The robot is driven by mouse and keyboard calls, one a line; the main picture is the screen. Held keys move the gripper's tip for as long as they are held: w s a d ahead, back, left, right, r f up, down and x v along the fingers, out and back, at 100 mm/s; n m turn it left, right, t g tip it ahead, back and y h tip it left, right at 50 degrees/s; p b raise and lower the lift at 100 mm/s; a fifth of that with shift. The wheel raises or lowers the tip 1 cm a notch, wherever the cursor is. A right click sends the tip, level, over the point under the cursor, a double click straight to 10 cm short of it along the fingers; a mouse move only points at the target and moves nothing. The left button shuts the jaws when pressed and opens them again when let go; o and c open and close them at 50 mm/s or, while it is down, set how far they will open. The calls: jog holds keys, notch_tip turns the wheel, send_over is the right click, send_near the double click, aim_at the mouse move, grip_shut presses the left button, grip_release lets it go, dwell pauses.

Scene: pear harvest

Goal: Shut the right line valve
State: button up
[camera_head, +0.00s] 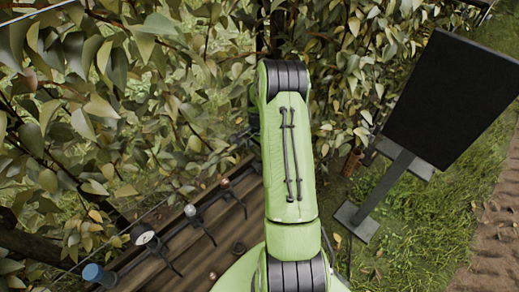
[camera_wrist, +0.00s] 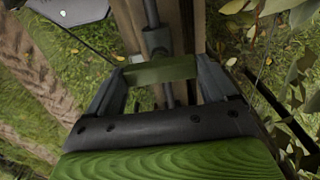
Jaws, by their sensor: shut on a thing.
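In the wrist view, my gripper (camera_wrist: 165,82) has one finger on each side of a green bar-shaped valve handle (camera_wrist: 160,70) and is shut on it. The handle lies across the picture, roughly crosswise to a dark pipe (camera_wrist: 152,14) with a thicker dark fitting (camera_wrist: 157,40) just beyond it. The pipe runs along a wooden post (camera_wrist: 206,45). In the head view my own green arm hides the gripper and the valve.
In the head view, a wooden board (camera_head: 178,256) carries a white round gauge (camera_head: 145,238), a blue-capped part (camera_head: 93,272) and several small fittings. A dark panel (camera_head: 452,100) on a stand is at right, also in the wrist view (camera_wrist: 75,10). Leafy branches (camera_head: 85,110) crowd the left.

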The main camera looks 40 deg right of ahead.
aim_at(260, 152)
jog(key=o, duration=0.8)
jog(key=shift+o, duration=0.2)
notch_tip(260, 152, up, 16)
jog(key=p, duration=0.2)
jog(key=shift+f, duration=0.1)
jog(key=s+a+r+n+t+h, duration=0.1)
jog(key=s+a+r+n, duration=0.25)
jog(key=a+r, duration=0.4)
jog(key=s+a+r+n+t, duration=0.1)
jog(key=s+a+r+n, duration=0.1)
jog(key=a+r+n, duration=0.45)
jog(key=s+a+r+n+t+y, duration=0.1)
jog(key=s+a+n+t, duration=0.2)
jog(key=s+a+n, duration=0.4)
jog(key=s+a, duration=0.5)
jog(key=s, duration=0.2)
jog(key=shift+s+r+n+t, duration=0.15)
jog(key=shift+r+n+t, duration=0.15)
jog(key=shift+r+n, duration=0.1)
